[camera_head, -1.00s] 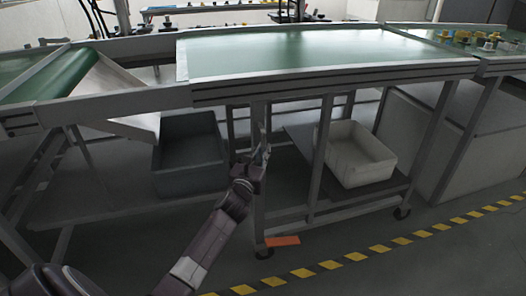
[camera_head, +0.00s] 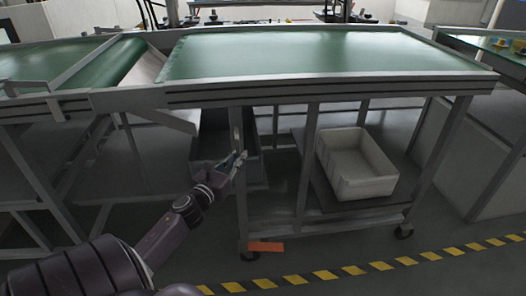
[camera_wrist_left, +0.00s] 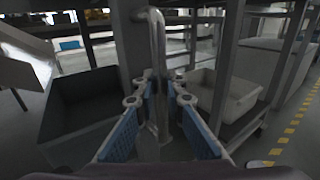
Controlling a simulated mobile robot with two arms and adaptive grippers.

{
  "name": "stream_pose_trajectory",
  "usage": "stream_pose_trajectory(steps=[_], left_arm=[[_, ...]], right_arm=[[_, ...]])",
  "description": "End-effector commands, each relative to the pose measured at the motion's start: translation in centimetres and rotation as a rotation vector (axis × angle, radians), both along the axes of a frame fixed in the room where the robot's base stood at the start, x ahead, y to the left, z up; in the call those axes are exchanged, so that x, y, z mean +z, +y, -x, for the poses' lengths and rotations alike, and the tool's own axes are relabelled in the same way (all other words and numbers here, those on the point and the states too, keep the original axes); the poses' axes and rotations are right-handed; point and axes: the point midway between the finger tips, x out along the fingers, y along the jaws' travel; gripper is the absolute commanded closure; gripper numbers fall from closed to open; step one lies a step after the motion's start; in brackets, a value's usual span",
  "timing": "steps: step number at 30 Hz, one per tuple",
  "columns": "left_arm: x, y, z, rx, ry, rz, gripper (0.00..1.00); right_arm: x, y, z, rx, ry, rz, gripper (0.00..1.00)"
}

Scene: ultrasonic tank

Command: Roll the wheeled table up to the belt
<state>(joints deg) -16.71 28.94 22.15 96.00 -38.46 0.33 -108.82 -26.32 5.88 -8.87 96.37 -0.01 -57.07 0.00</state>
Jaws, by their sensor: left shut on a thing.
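The wheeled table (camera_head: 300,92) has a green top, a grey metal frame, a lower shelf and casters. It stands in the middle of the head view. The belt (camera_head: 95,72), green in a grey frame, lies at the left; its frame end appears against the table's left end, and I cannot tell whether they touch. My left gripper (camera_head: 236,160) is at the table's front left leg. In the left wrist view, a curved metal handle (camera_wrist_left: 157,50) runs between the blue-padded fingers of the gripper (camera_wrist_left: 160,88), which is shut on it. My right gripper is out of view.
A white crate (camera_head: 357,168) stands on the table's lower shelf. A dark grey bin (camera_head: 210,135) sits behind the left leg. An orange piece (camera_head: 265,247) is near the left caster. Another bench (camera_head: 490,42) is at the right. Yellow-black floor tape (camera_head: 380,266) crosses the clear front floor.

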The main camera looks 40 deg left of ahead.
Motion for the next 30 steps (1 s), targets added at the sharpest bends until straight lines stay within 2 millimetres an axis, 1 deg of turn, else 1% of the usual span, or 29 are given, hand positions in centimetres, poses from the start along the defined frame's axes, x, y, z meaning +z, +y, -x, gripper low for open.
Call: stream_pose_trajectory(steps=[1, 8, 15, 21, 24, 30], left_arm=[[-0.3, 1.2, 1.3, 0.006, 0.005, -0.004, 1.0], [-0.4, 5.4, 6.2, 0.007, 0.006, -0.002, 1.0], [-0.4, 9.3, 10.7, 0.009, 0.004, 0.0, 1.0], [-0.3, 11.5, 13.4, 0.006, 0.002, 0.001, 1.0], [-0.2, 12.1, 14.2, 0.002, 0.001, 0.001, 1.0], [-0.1, 12.8, 15.0, -0.002, 0.0, 0.001, 1.0]], right_arm=[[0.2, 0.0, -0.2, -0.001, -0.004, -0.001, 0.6], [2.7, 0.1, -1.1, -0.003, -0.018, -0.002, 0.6], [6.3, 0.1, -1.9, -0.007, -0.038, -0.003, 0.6], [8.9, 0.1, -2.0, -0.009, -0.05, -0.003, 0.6], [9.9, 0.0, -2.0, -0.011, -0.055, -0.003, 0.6], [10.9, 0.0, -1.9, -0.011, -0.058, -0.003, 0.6]])
